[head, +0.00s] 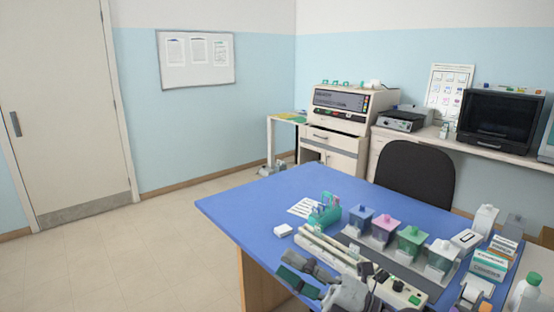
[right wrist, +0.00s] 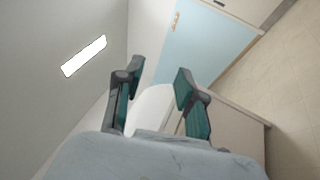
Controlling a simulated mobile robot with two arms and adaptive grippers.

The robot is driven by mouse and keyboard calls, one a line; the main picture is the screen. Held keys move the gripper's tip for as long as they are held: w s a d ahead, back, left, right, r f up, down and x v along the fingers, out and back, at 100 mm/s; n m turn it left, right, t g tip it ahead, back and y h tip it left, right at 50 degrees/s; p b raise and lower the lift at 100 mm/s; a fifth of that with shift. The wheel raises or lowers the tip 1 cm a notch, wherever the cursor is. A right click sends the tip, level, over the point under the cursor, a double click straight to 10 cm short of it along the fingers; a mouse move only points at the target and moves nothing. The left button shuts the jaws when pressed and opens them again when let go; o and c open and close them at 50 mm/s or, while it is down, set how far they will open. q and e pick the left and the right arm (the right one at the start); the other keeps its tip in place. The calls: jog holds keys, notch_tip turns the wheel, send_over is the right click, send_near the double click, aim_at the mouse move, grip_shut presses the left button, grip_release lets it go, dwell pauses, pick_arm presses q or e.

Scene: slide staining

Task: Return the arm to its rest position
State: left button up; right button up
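My right gripper (head: 290,268) shows at the bottom middle of the head view, in front of the near part of the blue table (head: 255,205). Its two dark and green fingers point to the left. In the right wrist view my right gripper (right wrist: 160,76) has its fingers apart with nothing between them. They point toward a pale wall and blue panel, tilted in the picture. My left gripper is in neither view.
On the table stand a row of colored-lid staining jars (head: 384,230), a green rack with tools (head: 326,214), a long pale device (head: 335,250) and several bottles and boxes at the right. A black chair (head: 415,170) is behind. The table's left part is clear.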

jog(key=w+d+f+m+t+h, duration=0.1)
jog(key=d+f+m+t+h, duration=0.2)
jog(key=d+m+t+h, duration=0.35)
jog(key=w+d+f+m+t+h, duration=0.2)
jog(key=d+m+t+h, duration=0.2)
jog(key=m+h, duration=0.55)
jog(key=s+d+f+m+g+h, duration=0.1)
jog(key=s+d+f+m+g, duration=0.15)
jog(key=f+m, duration=0.25)
jog(key=s+d+f+m+g+h, duration=0.1)
jog(key=d+f+m+h, duration=0.15)
jog(key=f+m, duration=0.2)
jog(key=s+d+f+m+g, duration=0.1)
jog(key=s+f+m+g, duration=0.1)
jog(key=s+f+g, duration=0.8)
jog(key=s+d+f+m+g, duration=0.1)
jog(key=s+f+m+g, duration=0.15)
jog(key=s+f, duration=0.85)
jog(key=s+f+g, duration=0.1)
jog(key=s+f, duration=0.1)
jog(key=f, duration=0.9)
jog(key=s+f+g, duration=0.1)
jog(key=s+f, duration=0.1)
jog(key=f, duration=0.9)
jog(key=s+d+f, duration=0.3)
jog(key=s+f, duration=1.3)
jog(key=shift+s+d+f+n+g, duration=0.15)
jog(key=shift+s+f+n+g, duration=0.05)
jog(key=shift+s+n+g, duration=0.2)
